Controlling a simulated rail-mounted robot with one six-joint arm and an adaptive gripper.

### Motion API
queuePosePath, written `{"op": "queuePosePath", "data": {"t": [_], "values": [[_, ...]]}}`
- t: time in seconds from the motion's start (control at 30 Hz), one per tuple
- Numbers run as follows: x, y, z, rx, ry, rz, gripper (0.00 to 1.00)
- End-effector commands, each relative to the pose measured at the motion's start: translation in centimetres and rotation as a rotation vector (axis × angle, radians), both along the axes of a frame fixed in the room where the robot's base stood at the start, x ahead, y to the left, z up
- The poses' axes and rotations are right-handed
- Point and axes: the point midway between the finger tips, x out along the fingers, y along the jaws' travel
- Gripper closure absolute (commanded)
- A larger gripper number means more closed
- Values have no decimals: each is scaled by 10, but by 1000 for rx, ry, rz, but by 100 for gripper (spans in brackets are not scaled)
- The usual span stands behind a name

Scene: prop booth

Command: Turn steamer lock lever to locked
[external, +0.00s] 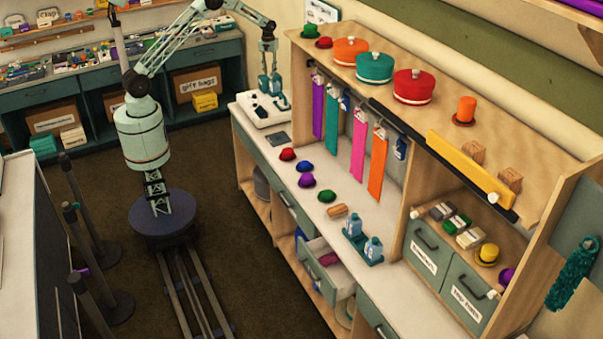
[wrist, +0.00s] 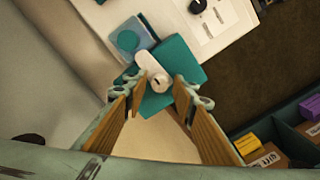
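The steamer (external: 256,112) is a low white unit at the far left end of the counter, with a dark round part on it. In the wrist view its white panel (wrist: 224,22) shows at the top. A white rounded lever (wrist: 153,70) lies across teal parts (wrist: 181,62) beside that panel. I cannot tell its lock setting. My gripper (external: 269,90) points down over the steamer. In the wrist view my gripper (wrist: 158,100) is open and empty, its fingers spread either side of the lever's near end. Whether a finger touches the lever is unclear.
A dark knob (wrist: 197,6) sits on the white panel. The wooden shelf unit (external: 296,62) rises close to the right of my gripper. Coloured domes (external: 288,154) and blue bottles (external: 353,226) stand along the counter. A drawer (external: 322,262) is open below.

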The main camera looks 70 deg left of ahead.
Motion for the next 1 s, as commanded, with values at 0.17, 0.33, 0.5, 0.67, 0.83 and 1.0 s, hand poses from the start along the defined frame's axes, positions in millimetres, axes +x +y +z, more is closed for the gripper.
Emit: {"op": "queuePosePath", "data": {"t": [0.17, 0.33, 0.5, 0.67, 0.83, 1.0], "values": [[0, 0, 0, 0, 0, 0, 70], [0, 0, 0, 0, 0, -1, 70], [0, 0, 4, 1, -1, -1, 70], [0, 0, 14, 0, 0, -1, 70], [1, 0, 34, 1, -2, -1, 70], [1, 0, 59, 1, -2, -1, 70]]}}
